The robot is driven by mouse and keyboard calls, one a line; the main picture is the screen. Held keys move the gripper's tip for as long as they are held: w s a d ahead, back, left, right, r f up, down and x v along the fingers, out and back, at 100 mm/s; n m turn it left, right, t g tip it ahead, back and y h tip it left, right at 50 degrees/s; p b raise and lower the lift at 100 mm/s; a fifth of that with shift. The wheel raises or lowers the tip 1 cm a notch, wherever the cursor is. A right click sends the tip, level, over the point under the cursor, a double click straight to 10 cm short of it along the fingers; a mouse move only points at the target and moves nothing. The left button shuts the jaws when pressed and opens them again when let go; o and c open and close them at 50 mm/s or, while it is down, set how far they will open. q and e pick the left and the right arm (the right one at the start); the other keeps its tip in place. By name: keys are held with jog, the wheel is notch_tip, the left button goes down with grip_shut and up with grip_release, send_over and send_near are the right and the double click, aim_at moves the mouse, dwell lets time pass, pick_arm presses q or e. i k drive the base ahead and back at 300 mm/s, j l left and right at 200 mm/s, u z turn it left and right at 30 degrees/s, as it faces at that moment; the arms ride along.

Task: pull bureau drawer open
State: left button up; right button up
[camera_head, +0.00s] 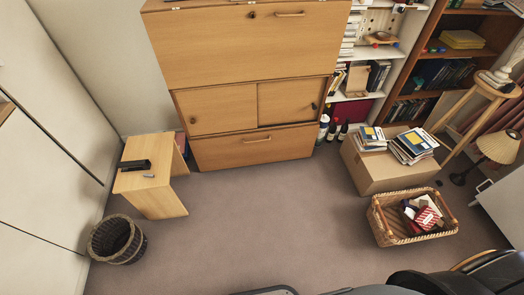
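The wooden bureau (195,55) stands against the back wall, seen from above. Its wide upper front panel has a bar handle (290,14) and a small round knob or lock. Below are two small door panels (215,108). At the bottom is a wide drawer (220,152) with a bar handle (257,140). The drawer front looks flush with the bureau, so it appears shut. Neither of my grippers is in view, and nothing touches the bureau handles.
Brown floor (270,210) lies clear before the bureau. A small wooden table (150,182) and wicker bin (117,240) stand left. Right are a cardboard box (385,175) with books, a wicker basket (390,232), bookshelves (470,25) and a lamp (498,147). Dark shapes fill the lower right.

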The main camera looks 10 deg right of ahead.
aim_at(234, 151)
jog(key=i+l+u, duration=0.2)
jog(key=i+l, duration=0.35)
jog(key=i+l+u, duration=0.15)
jog(key=i+l, duration=0.4)
jog(key=l, duration=0.05)
